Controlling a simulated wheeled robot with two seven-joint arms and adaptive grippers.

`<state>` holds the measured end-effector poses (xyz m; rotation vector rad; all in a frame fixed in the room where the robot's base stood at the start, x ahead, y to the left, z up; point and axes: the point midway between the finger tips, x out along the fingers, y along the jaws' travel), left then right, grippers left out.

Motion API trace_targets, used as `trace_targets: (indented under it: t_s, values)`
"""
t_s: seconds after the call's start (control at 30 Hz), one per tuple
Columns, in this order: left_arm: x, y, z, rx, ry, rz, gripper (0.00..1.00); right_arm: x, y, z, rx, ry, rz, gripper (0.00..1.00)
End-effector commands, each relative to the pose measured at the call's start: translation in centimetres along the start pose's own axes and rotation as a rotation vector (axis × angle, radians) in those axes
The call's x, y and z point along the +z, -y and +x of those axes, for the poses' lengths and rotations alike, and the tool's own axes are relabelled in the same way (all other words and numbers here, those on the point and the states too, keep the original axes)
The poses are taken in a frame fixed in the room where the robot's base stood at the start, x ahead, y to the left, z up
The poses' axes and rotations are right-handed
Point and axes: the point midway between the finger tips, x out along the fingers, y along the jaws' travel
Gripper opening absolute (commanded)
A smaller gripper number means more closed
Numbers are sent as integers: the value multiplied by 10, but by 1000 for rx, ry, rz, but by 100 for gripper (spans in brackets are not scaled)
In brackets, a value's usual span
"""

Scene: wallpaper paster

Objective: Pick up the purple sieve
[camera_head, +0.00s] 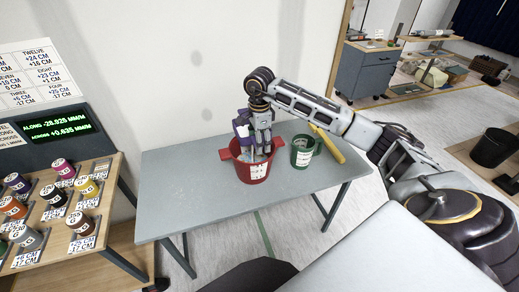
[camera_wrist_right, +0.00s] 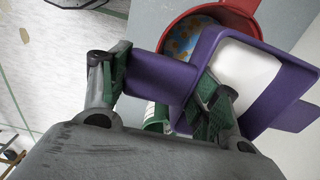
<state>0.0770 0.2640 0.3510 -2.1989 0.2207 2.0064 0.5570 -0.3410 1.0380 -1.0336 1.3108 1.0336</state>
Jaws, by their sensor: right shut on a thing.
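The purple sieve (camera_head: 241,126) is at the red pot (camera_head: 252,172) on the grey table. In the right wrist view the purple sieve (camera_wrist_right: 277,108) shows as a purple frame with a pale middle, over part of the red pot (camera_wrist_right: 240,10). My right gripper (camera_head: 260,147) is above the pot in the head view. In the right wrist view my right gripper (camera_wrist_right: 163,84) has its fingers on both sides of the sieve's flat purple part and is shut on it. How far the sieve sits inside the pot is hidden. My left gripper is not in view.
The table (camera_head: 190,192) is bare at left and front. A wooden rack (camera_head: 105,205) with several labelled spools stands at the left.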

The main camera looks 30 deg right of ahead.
Motion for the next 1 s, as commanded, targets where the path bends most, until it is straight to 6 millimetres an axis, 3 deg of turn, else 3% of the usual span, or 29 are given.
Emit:
trace_targets:
  t_s: [0.33, 1.0]
  values:
    - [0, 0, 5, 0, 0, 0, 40, 0, 0, -32, -1, 0, 0, 33]
    - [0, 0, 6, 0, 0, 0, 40, 0, 0, -37, -1, -1, 0, 33]
